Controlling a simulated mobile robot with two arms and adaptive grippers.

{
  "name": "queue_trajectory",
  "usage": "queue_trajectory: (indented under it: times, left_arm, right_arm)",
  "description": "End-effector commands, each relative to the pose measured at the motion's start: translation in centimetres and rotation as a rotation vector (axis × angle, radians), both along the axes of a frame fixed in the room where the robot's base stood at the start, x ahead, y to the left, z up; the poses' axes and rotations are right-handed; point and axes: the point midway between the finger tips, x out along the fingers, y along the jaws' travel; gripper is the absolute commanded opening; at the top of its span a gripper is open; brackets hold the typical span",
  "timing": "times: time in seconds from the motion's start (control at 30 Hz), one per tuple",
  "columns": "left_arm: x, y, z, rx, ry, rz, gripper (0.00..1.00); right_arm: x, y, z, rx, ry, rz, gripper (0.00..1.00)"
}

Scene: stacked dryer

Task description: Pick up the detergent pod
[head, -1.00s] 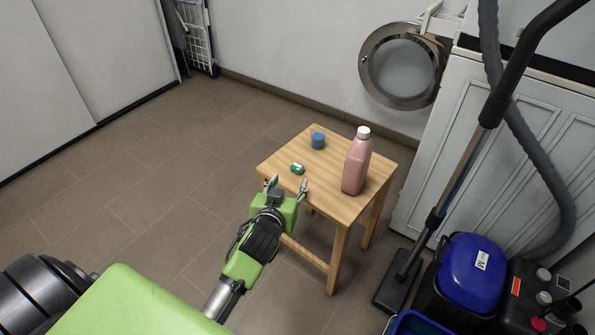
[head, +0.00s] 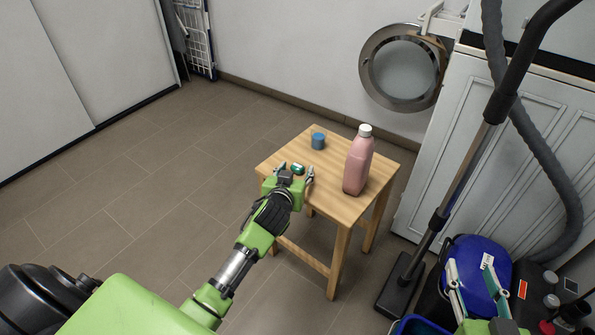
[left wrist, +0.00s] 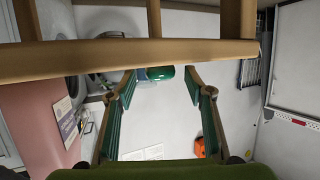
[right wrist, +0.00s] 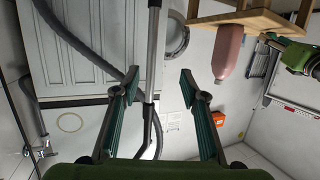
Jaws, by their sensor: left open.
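The green detergent pod (head: 298,168) lies on the wooden stool (head: 331,203), near its left side. My left gripper (head: 296,173) is open at the stool's near-left edge, with its fingertips on either side of the pod. In the left wrist view the pod (left wrist: 158,73) shows between the open fingers (left wrist: 159,80), just beyond the tips, partly hidden by the stool's edge (left wrist: 140,55). Whether the fingers touch it cannot be told. My right gripper (head: 470,264) is open and empty at the lower right, in front of the vacuum cleaner; its fingers also show apart in the right wrist view (right wrist: 160,78).
A pink bottle (head: 357,165) with a white cap stands to the right of the pod, and a blue cup-like object (head: 318,141) stands behind it. A vacuum cleaner (head: 478,275) with its tube and floor head fills the right. The floor left of the stool is clear.

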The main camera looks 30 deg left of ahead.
Motion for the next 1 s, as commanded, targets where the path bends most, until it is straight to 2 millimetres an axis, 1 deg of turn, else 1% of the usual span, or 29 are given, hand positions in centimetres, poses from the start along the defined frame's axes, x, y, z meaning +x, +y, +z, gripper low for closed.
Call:
queue_trajectory:
  times: [0.1,0.2,0.43,0.47,0.5,0.57,1.0]
  left_arm:
    - [0.7,0.2,-0.3,0.001,-0.001,0.0,0.48]
    - [0.9,0.2,-0.4,0.001,0.0,0.0,0.48]
    - [1.0,0.2,-0.4,0.0,0.0,-0.001,0.48]
    - [1.0,0.2,-0.4,0.0,0.0,-0.001,0.43]
    - [1.0,0.2,-0.4,0.0,0.0,0.0,0.32]
    - [1.0,0.2,-0.4,0.0,0.0,0.0,0.17]
    - [0.9,0.2,-0.2,0.0,0.0,0.0,0.16]
  right_arm:
    - [0.4,0.3,1.3,0.016,-0.064,0.004,0.4]
    - [0.6,0.4,1.9,0.023,-0.09,0.006,0.4]
    - [0.6,0.4,2.1,0.023,-0.094,0.006,0.4]
    - [0.6,0.4,2.0,0.023,-0.094,0.006,0.4]
    - [0.6,0.4,2.0,0.023,-0.094,0.006,0.4]
    - [0.6,0.4,2.0,0.023,-0.093,0.006,0.4]
    - [0.6,0.4,1.9,0.022,-0.086,0.005,0.4]
